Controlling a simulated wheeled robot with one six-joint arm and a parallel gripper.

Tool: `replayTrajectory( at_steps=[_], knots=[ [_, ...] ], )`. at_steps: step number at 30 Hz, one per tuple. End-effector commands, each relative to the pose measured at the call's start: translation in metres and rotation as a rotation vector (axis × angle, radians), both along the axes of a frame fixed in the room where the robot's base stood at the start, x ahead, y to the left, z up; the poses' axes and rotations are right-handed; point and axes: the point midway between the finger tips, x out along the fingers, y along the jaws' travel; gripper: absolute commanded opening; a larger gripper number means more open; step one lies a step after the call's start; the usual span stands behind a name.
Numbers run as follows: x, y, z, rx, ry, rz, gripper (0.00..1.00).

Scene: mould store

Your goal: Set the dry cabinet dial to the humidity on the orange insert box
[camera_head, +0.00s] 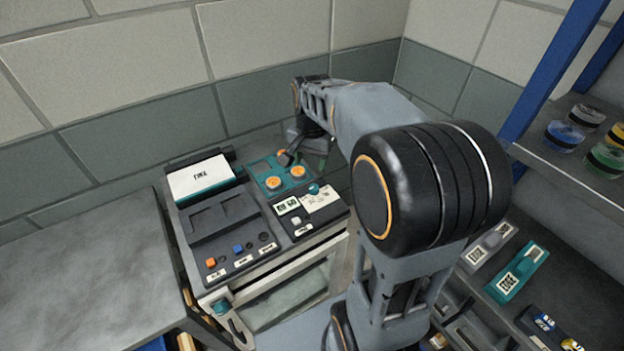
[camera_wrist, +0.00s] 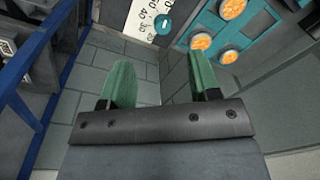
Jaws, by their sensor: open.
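The dry cabinet (camera_head: 285,280) stands against the wall in the head view. On its top right is a small teal dial (camera_head: 313,189) on a white scale plate, beside a small display that I cannot read surely. In the wrist view the dial (camera_wrist: 163,24) is at the top centre, with part of its printed scale. My gripper (camera_wrist: 163,84) is open and empty, its green fingers apart; the dial lies beyond them, untouched. In the head view my arm partly hides the gripper. Orange round inserts (camera_head: 273,183) sit in a teal holder behind the dial. I cannot make out an orange insert box or its humidity.
A bare grey worktop (camera_head: 80,260) is at left. At right, a blue-framed shelf (camera_head: 570,150) holds coloured jars; labelled boxes, one teal (camera_head: 516,271), lie below.

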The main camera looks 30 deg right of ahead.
Motion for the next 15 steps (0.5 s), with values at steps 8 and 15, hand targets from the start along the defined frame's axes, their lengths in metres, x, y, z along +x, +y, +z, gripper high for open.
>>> replayTrajectory(
  at_steps=[8,15],
  knots=[
    [0.032,-0.025,-0.01,0.019,0.067,-0.214,0.56],
    [0.033,-0.027,-0.049,0.02,0.074,-0.229,0.56]
  ],
)
